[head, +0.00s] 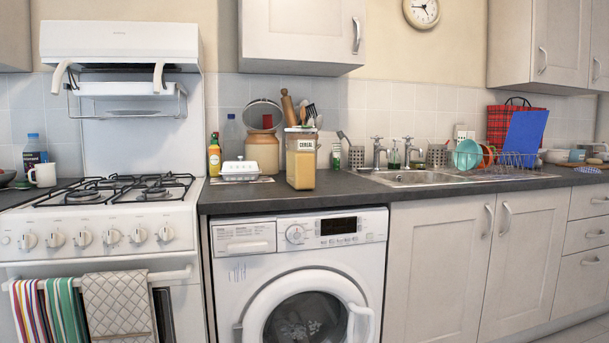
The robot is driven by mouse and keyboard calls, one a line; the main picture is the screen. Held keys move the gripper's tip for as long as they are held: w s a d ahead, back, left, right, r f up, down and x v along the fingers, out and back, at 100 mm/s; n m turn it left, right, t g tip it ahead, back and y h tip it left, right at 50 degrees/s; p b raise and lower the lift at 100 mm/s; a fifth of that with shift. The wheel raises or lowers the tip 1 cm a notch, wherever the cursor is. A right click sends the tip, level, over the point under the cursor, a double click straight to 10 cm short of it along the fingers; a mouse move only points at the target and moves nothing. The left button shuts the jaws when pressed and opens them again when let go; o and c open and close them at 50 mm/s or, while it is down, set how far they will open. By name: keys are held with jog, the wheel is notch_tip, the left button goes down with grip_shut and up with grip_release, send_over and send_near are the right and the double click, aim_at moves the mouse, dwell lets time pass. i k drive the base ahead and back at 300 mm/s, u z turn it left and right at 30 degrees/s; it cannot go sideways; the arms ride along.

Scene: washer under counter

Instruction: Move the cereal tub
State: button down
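The cereal tub (301,163) is a clear upright container with yellow-brown contents, a pale lid and a "CEREAL" label. It stands on the dark countertop (335,188) above the washing machine, near the front edge. My gripper is not visible in the head view, and nothing is holding the tub.
A white butter dish (239,170) and a spray bottle (214,156) are left of the tub. A brown crock (262,153) is behind it. The sink (405,177) and a dish rack (500,168) are right. The gas stove (100,215) is left.

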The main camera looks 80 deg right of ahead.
aim_at(299, 142)
jog(key=z, duration=0.75)
jog(key=i, duration=0.9)
jog(key=z, duration=0.95)
